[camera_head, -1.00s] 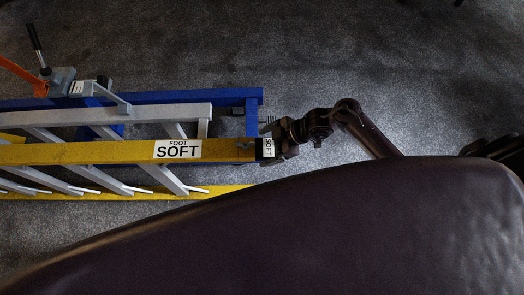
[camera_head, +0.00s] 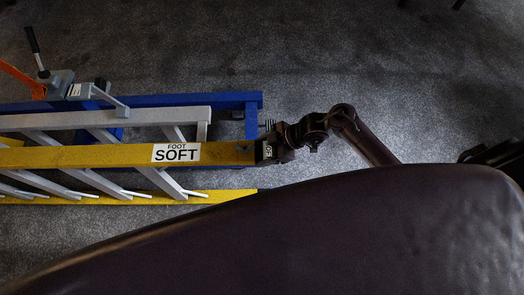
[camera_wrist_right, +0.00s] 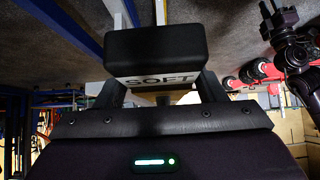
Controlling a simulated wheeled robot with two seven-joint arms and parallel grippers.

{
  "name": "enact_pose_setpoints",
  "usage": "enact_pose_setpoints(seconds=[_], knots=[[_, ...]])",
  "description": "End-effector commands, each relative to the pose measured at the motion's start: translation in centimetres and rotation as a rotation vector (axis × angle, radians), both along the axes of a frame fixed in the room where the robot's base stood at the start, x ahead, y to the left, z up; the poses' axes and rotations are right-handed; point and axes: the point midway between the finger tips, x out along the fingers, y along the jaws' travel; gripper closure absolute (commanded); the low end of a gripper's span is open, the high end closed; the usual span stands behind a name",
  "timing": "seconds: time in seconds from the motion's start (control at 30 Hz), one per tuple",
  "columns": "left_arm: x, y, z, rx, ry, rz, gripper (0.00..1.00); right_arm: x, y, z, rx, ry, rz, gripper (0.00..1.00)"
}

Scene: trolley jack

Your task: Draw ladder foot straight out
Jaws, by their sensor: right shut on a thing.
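The ladder (camera_head: 110,155) lies on its side with yellow rails and grey rungs; its upper yellow rail has a "FOOT SOFT" label. A black ladder foot (camera_head: 265,152) with a small white label caps the right end of that rail. My right gripper (camera_head: 275,149) is shut on this foot from the right, in line with the rail. My left gripper is not in view.
A blue frame (camera_head: 195,100) with a grey clamp-like fitting (camera_head: 62,85) and a black lever lies just above the ladder. A large dark padded surface (camera_head: 330,235) fills the lower part of the head view. Grey floor (camera_head: 380,60) is clear above and right.

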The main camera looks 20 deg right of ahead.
Motion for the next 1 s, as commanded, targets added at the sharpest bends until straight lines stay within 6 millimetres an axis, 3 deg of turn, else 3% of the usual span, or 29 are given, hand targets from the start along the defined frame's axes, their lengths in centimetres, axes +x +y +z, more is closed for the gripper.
enact_pose_setpoints(seconds=[1.0], knots=[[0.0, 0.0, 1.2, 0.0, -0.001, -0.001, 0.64, -1.2, -4.4, 0.0, -0.004, 0.001, -0.001, 0.64]])
